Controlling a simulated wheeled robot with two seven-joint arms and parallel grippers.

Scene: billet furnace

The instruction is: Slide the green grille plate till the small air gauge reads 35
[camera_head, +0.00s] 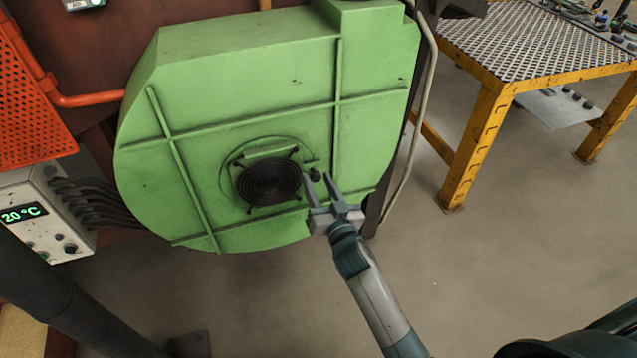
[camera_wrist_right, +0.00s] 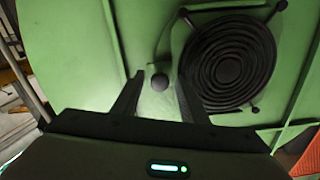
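A large green blower housing (camera_head: 255,90) carries a round black grille (camera_head: 269,182). Green plate metal (camera_head: 262,154) shows behind the grille's upper edge; I cannot tell exactly where the plate ends. A small black knob (camera_head: 315,174) sticks out right of the grille. My right gripper (camera_head: 323,184) is open just below the knob. In the right wrist view the knob (camera_wrist_right: 159,82) shows between the two apart fingertips (camera_wrist_right: 161,83), with the grille (camera_wrist_right: 230,62) beside them. I cannot tell whether they touch it. My left gripper is out of view. A small display box (camera_head: 85,4) is cut off at the top left, its reading not legible.
A control box (camera_head: 45,212) at the left reads 20 °C, with dark cables running to the housing. An orange pipe (camera_head: 90,99) and perforated orange panel (camera_head: 35,110) stand above it. A yellow-legged table (camera_head: 475,140) is at the right. Open floor (camera_head: 500,270) lies below it.

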